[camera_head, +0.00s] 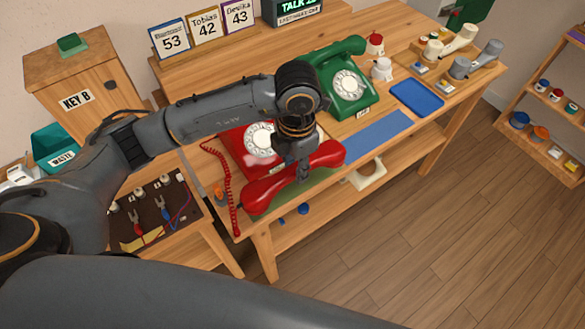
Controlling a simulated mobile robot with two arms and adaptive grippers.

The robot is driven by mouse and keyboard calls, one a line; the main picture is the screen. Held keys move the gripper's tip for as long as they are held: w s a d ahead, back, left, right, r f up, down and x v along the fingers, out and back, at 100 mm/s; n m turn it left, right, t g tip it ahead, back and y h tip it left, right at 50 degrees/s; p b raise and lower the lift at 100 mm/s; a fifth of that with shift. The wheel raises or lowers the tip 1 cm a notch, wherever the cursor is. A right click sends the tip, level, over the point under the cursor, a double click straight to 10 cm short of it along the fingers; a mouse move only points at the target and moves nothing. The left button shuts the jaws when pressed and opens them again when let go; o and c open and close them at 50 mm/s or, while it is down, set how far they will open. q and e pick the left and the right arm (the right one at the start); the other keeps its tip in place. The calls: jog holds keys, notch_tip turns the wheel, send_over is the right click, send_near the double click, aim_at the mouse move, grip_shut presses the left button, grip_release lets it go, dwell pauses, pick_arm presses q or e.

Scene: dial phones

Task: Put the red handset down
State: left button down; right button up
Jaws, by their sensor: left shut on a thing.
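The red handset (262,194) is in my left gripper (303,172), which is shut around its middle. It lies slantwise across the view over the front edge of the table, in front of the red phone (240,147). I cannot tell whether the handset touches the surface below it. The red phone's white dial shows; my left arm hides its right side. A red coiled cord (229,195) hangs at the phone's left. My right gripper is not in view.
A green phone (345,84) with its handset stands behind, to the right. Number cards (205,27) stand at the back. A tool tray (155,212) is at left.

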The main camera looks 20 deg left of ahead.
aim_at(292, 169)
pick_arm(q)
jog(key=w+f, duration=0.1)
jog(key=w+a+f, duration=0.1)
jog(key=shift+f, duration=0.3)
jog(key=f, duration=0.1)
jog(key=f+p, duration=0.1)
jog(key=f, duration=0.1)
jog(key=shift+w+a, duration=0.25)
jog(key=shift+f+p, duration=0.3)
jog(key=shift+f, duration=0.2)
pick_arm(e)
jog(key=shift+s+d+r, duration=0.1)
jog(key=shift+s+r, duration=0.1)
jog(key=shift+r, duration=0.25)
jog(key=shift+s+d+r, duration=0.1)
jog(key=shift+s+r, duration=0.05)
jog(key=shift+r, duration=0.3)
pick_arm(q)
jog(key=shift+f, duration=0.1)
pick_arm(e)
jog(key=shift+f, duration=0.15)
pick_arm(q)
jog(key=c, duration=1)
grip_release()
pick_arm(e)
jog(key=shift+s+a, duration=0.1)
